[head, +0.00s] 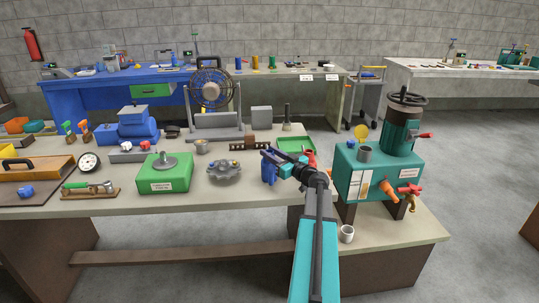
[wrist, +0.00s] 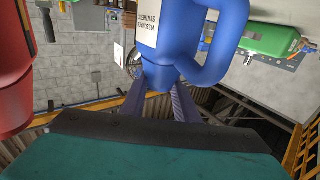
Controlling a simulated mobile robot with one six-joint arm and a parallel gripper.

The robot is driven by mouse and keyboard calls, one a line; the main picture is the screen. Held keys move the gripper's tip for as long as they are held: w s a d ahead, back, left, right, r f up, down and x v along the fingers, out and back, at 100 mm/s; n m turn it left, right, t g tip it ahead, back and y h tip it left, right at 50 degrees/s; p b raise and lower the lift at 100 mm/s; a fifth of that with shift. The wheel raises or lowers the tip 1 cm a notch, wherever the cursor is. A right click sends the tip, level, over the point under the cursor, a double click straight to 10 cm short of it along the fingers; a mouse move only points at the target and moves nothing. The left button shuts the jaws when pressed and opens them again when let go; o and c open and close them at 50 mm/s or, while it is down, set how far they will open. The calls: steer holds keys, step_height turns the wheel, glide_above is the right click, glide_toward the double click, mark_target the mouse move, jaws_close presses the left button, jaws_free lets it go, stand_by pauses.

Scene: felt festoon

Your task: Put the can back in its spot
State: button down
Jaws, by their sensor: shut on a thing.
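A blue can (head: 268,172) with a loop handle and a pale label is held by my gripper (head: 275,158) over the right part of the workbench. In the wrist view the can (wrist: 170,35) fills the upper middle, and the two fingers of my gripper (wrist: 162,100) are closed around its narrow end. A green tray (head: 291,143) lies on the bench just behind. A red can-like object (head: 311,157) stands at the tray's right side, partly hidden by my arm. A red body (wrist: 12,85) also shows at the left edge of the wrist view.
A teal machine (head: 375,178) with taps stands to the right on the bench. A white cup (head: 347,233) is on the lower shelf. A grey round part (head: 225,170) and a green box (head: 165,173) lie to the left.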

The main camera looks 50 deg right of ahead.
steer(key=shift+f, duration=0.1)
steer(key=c, duration=1.4)
jaws_free()
steer(key=s, duration=0.4)
steer(key=s+b, duration=0.1)
steer(key=s, duration=0.7)
steer(key=shift+a+f, duration=0.1)
steer(key=shift+a, duration=0.3)
